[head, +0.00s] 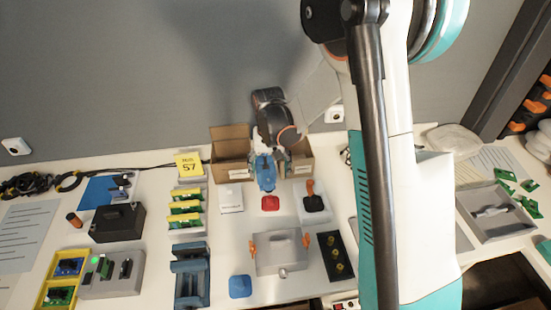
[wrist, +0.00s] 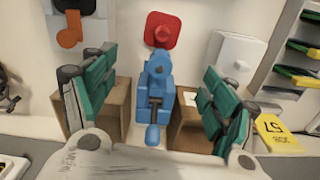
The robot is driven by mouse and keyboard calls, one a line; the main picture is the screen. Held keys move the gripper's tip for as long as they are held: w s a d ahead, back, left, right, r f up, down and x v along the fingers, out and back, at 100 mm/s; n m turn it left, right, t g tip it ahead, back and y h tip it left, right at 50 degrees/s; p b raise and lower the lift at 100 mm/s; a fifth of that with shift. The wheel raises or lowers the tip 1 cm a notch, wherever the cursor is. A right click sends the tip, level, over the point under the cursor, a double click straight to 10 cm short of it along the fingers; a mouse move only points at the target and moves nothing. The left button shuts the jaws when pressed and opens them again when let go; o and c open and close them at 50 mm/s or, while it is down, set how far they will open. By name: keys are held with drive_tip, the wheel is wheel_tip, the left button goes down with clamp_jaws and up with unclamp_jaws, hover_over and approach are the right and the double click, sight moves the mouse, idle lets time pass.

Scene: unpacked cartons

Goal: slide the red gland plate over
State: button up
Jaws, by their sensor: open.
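The red gland plate (head: 270,203) lies flat on the white table, just in front of my gripper in the head view. In the wrist view the red plate (wrist: 163,30) has a round raised knob and sits at the top middle. My gripper (wrist: 157,100) is open, its teal pads wide apart, with nothing held. A blue clamp-like tool (wrist: 154,90) stands between the pads in the wrist view, and the blue tool also shows in the head view (head: 265,172). I cannot tell whether the pads touch it.
Cardboard cartons (head: 231,153) stand behind, on both sides of the blue tool. A white box (head: 231,198) is left of the plate, and a grey switch with an orange handle (head: 312,198) is right. A grey box with orange clips (head: 279,252) and a blue plate (head: 240,286) lie in front.

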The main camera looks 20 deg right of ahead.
sight(270, 196)
wheel_tip(270, 196, down, 14)
drive_tip(key=b, duration=0.4)
drive_tip(key=shift+r, duration=0.1)
idle(0.4)
drive_tip(key=shift+s, duration=0.1)
drive_tip(key=c, duration=1.2)
drive_tip(key=o, duration=1.1)
drive_tip(key=shift+r, duration=0.1)
wheel_tip(270, 196, up, 12)
drive_tip(key=shift+f, duration=0.1)
